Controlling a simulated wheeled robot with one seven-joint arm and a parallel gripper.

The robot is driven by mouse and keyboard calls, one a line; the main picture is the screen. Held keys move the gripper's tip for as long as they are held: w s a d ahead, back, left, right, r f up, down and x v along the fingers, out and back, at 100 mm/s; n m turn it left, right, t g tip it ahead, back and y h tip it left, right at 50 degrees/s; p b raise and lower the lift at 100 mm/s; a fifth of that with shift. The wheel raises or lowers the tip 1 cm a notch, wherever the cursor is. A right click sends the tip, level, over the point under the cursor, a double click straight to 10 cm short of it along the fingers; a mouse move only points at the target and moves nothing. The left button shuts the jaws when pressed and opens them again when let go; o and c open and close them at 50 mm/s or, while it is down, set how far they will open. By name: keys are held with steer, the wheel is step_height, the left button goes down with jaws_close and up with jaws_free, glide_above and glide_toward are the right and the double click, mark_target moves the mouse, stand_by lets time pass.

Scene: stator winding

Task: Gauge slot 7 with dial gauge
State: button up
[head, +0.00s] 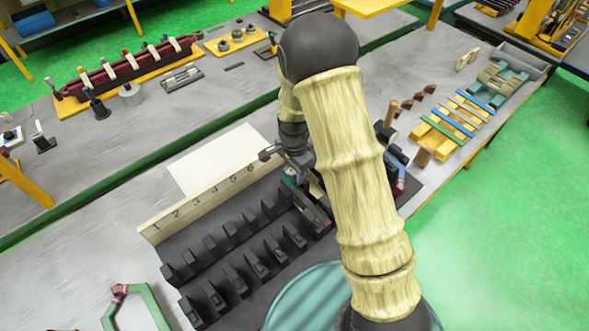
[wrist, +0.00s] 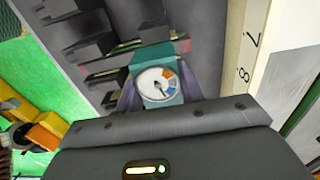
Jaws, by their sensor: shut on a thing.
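The dial gauge (wrist: 157,86) is a teal block with a round white face, orange and blue patches and a dark needle. My gripper (wrist: 160,97) is shut on it, with a finger on either side. In the head view, a small teal part of the gauge (head: 289,178) shows beside my arm. The dark slotted stator block (head: 225,257) lies below, with a cream number strip (head: 196,207) along its back. Numbers 1 to 6 show in the head view; 7 and 8 show on the strip (wrist: 250,60) in the wrist view. Whether the gauge touches a slot is hidden.
My sleeved arm covers the block's right part in the head view. A white sheet (head: 215,160) lies behind the strip. A green angular coil (head: 135,308) lies at front left. A yellow rack with coloured strips (head: 458,125) and wooden handles stand at right.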

mark_target(294, 178)
steer(key=shift+f+b, duration=0.8)
steer(key=shift+f, duration=0.85)
steer(key=o, duration=1.1)
steer(key=shift+c, duration=0.2)
steer(key=shift+r, duration=0.1)
step_height(294, 178, up, 17)
steer(key=b, duration=0.3)
steer(key=shift+r, duration=0.15)
stand_by(0.6)
